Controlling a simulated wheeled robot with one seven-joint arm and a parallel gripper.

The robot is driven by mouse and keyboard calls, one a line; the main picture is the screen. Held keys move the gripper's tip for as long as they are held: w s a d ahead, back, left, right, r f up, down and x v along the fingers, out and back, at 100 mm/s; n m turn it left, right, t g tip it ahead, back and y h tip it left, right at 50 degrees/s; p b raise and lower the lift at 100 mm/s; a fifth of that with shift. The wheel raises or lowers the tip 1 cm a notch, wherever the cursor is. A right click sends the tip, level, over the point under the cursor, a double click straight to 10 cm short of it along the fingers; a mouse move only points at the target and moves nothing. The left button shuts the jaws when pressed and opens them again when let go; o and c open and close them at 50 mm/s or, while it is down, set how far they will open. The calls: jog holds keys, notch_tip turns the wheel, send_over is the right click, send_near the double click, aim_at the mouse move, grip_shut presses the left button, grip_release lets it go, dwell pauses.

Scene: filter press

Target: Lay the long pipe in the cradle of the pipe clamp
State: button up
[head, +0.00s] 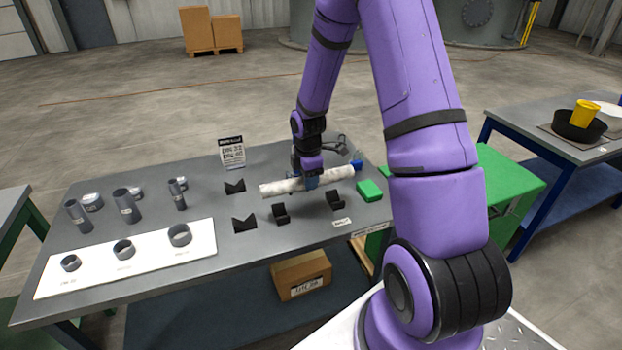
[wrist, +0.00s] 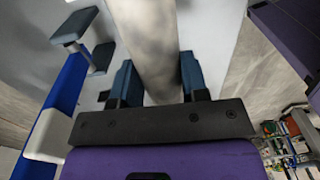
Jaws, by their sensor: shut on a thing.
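The long pipe (head: 285,187) is whitish and mottled, and my gripper (head: 312,178) is shut on it near its middle. The pipe is roughly level and appears to be above the table, behind two black brackets in the picture. These brackets, a left one (head: 281,213) and a right one (head: 335,201), look like the clamp's cradle. In the wrist view the pipe (wrist: 150,45) runs between the two blue fingers of my gripper (wrist: 158,85). The gap between pipe and table is hard to judge.
Black V-blocks (head: 244,224) stand left of the brackets. A green block (head: 369,190) lies right of them. Grey pipe pieces (head: 129,206) and a white board with rings (head: 70,283) fill the left of the table (head: 215,285). A sign (head: 232,153) stands behind.

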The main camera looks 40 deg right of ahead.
jog(key=shift+f, duration=3.9)
jog(key=o, duration=1.1)
jog(key=shift+r, duration=0.1)
notch_tip(320, 180, up, 11)
jog(key=shift+f, duration=0.2)
jog(key=shift+r, duration=0.1)
